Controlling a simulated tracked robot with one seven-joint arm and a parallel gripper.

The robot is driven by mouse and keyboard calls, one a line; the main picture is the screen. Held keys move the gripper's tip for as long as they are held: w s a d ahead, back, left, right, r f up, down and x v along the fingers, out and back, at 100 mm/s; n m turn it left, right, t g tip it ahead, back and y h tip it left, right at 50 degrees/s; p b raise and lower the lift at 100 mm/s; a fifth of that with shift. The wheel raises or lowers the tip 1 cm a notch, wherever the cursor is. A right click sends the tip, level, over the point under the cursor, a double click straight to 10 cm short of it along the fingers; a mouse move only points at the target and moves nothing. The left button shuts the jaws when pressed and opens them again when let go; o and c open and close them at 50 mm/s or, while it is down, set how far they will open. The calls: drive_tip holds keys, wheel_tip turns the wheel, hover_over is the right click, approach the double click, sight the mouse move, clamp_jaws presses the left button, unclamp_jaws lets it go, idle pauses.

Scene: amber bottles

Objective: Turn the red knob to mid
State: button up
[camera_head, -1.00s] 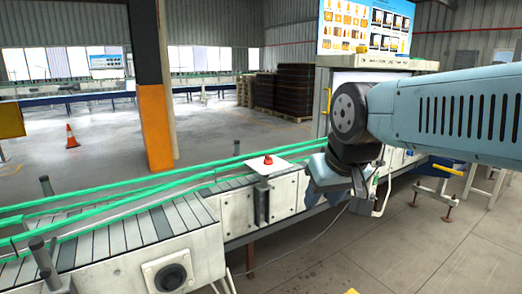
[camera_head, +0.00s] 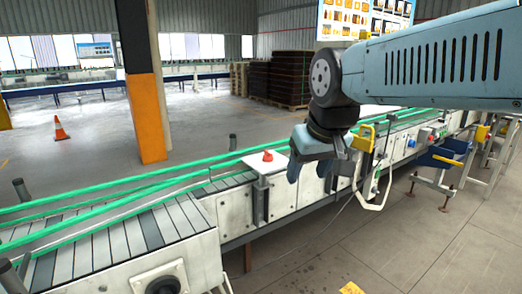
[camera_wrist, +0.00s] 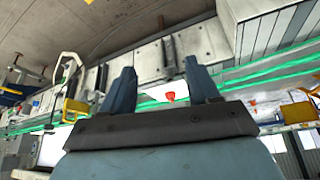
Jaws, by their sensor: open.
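The red knob (camera_head: 268,156) sits on a small white plate (camera_head: 259,166) on a post at the near side of the conveyor. In the wrist view the red knob (camera_wrist: 170,96) shows beyond the palm, between the two fingers. My gripper (camera_head: 309,176) is to the right of the knob, apart from it, with its blue-grey fingers hanging down. In the wrist view my gripper (camera_wrist: 160,68) is open with nothing between its fingertips. The knob's pointer and any markings are too small to read.
The conveyor with green rails (camera_head: 115,195) runs across the scene. A black round dial (camera_head: 163,285) is on its near housing. A yellow bracket (camera_head: 364,138) stands right of my gripper. An orange-black column (camera_head: 147,115) stands behind.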

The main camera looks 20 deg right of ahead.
drive_tip(key=w+r+n+g, duration=0.1)
drive_tip(key=w+r, duration=0.2)
drive_tip(key=w, duration=0.4)
drive_tip(key=w+r+n+g, duration=0.1)
drive_tip(key=w+r+g, duration=0.1)
drive_tip(key=w+r, duration=0.35)
drive_tip(key=n+g, duration=0.2)
hover_over(268, 156)
drive_tip(key=f, duration=1)
drive_tip(key=w+f, duration=0.1)
drive_tip(key=f, duration=0.3)
drive_tip(key=shift+d+f, duration=0.1)
drive_tip(key=shift+f, duration=0.25)
drive_tip(key=shift+c, duration=0.3)
drive_tip(key=c, duration=1)
drive_tip(key=shift+o, duration=0.2)
drive_tip(key=shift+m, duration=0.4)
drive_tip(key=o, duration=1)
